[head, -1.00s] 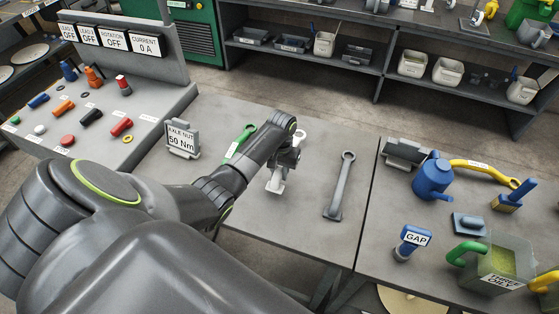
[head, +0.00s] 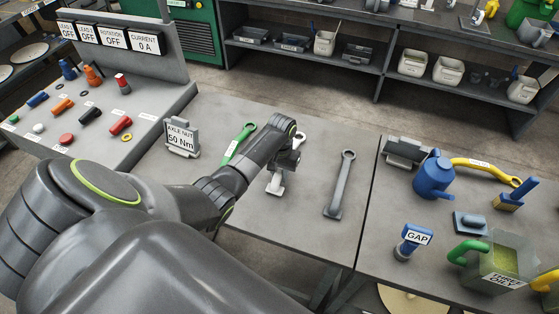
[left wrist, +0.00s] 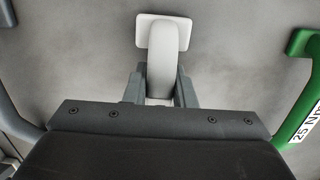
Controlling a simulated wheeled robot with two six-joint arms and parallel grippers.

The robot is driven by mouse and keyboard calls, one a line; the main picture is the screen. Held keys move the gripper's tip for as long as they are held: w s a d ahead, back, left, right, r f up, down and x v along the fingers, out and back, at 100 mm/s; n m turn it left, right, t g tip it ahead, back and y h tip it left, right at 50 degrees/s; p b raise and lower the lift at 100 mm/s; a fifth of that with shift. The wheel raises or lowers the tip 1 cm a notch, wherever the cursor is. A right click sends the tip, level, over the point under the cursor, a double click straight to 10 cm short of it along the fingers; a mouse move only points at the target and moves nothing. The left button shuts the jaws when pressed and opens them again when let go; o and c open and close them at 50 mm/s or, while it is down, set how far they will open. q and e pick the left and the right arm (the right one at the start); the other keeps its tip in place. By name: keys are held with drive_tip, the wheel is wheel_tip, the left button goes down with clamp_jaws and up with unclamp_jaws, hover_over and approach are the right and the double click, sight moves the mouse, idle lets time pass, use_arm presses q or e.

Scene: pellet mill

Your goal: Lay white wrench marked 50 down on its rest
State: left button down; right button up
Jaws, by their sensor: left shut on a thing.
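The white wrench (head: 274,188) is at the middle of the grey bench, between a green wrench (head: 240,143) and a grey wrench (head: 341,185). My left gripper (head: 285,163) is shut on its shaft, and my arm hides part of it. In the left wrist view the white shaft (left wrist: 162,70) runs between the two grey fingers (left wrist: 160,88) and ends in a flat white pad. Its 50 mark is hidden. I cannot tell whether the pad touches the bench or a separate rest. My right gripper is not in view.
A sign reading AXLE NUT 50 Nm (head: 181,138) stands left of the green wrench. A control panel (head: 110,110) is farther left. The right-hand bench holds a blue can (head: 433,178), a yellow wrench (head: 486,168) and a blue GAP tool (head: 411,241). Bare bench lies in front of the wrenches.

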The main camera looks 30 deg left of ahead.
use_arm(q)
drive_tip(key=shift+w+f, duration=0.1)
drive_tip(key=shift+f, duration=0.05)
drive_tip(key=c, duration=0.6)
unclamp_jaws()
wheel_tip(320, 180, up, 3)
drive_tip(key=p, duration=0.3)
drive_tip(key=shift+f, duration=0.2)
drive_tip(key=shift+w+r+p, duration=0.1)
drive_tip(key=shift+r+p, duration=0.65)
drive_tip(key=shift+r, duration=0.25)
drive_tip(key=shift+w+a+r, duration=0.1)
drive_tip(key=shift+w+r, duration=0.05)
drive_tip(key=shift+r, duration=2.05)
